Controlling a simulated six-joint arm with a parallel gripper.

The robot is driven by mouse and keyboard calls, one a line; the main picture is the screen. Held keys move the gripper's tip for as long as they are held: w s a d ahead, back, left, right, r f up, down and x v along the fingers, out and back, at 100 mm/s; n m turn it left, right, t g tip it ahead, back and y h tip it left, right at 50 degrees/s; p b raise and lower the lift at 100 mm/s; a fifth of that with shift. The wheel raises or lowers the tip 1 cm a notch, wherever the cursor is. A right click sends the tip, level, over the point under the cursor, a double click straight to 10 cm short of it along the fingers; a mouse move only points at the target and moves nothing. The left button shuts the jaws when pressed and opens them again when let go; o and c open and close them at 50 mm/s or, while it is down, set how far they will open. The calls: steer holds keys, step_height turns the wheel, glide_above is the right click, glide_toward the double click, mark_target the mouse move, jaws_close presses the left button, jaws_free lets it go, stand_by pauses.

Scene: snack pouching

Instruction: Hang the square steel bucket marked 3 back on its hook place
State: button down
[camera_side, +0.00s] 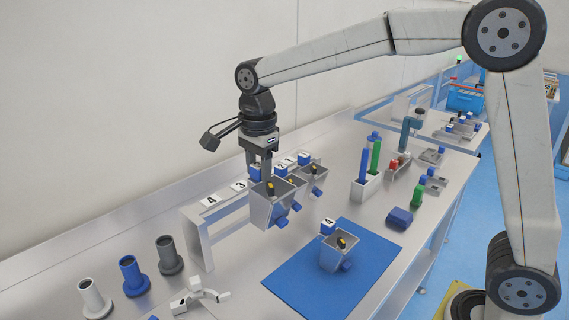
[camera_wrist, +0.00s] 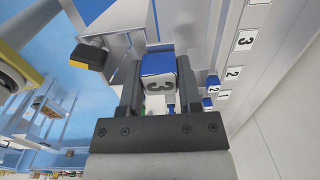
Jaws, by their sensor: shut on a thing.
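My gripper (camera_side: 263,170) is shut on the blue and white block on top of the square steel bucket marked 3 (camera_side: 264,212). The wrist view shows this block (camera_wrist: 159,85) with its 3 between my two fingers. The bucket is held up, apart from the bench, in front of the steel hook rail (camera_side: 198,228). The rail carries number plates; the plate marked 3 (camera_side: 239,186) is left of my gripper in the side view, and it also shows in the wrist view (camera_wrist: 245,40). The bucket partly hides the rail behind it.
Other steel buckets (camera_side: 316,178) hang along the rail just right of the held one. A bucket marked 4 (camera_side: 335,252) stands on a blue mat (camera_side: 300,283). Cylindrical holders (camera_side: 131,276) and a white three-armed piece (camera_side: 199,297) are at the front left. Bottles (camera_side: 375,155) stand at right.

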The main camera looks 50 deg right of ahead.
steer(key=shift+s+d+r, duration=0.1)
steer(key=shift+s+r, duration=0.25)
steer(key=shift+s, duration=0.4)
steer(key=shift+s+d+r, duration=0.1)
steer(key=shift+s+r, duration=0.2)
steer(key=shift+s, duration=0.45)
steer(key=shift+w+d, duration=0.1)
steer(key=w+d+f, duration=0.6)
steer(key=d+f, duration=0.1)
steer(key=f, duration=0.1)
steer(key=shift+w+d, duration=0.2)
steer(key=shift+w, duration=0.2)
steer(key=shift+w, duration=0.15)
steer(key=shift+w+f, duration=0.75)
steer(key=shift+w, duration=0.35)
steer(key=shift+w+f, duration=0.7)
steer(key=shift+w, duration=0.45)
steer(key=shift+w+f, duration=0.75)
steer(key=shift+w, duration=0.35)
steer(key=shift+f, duration=0.25)
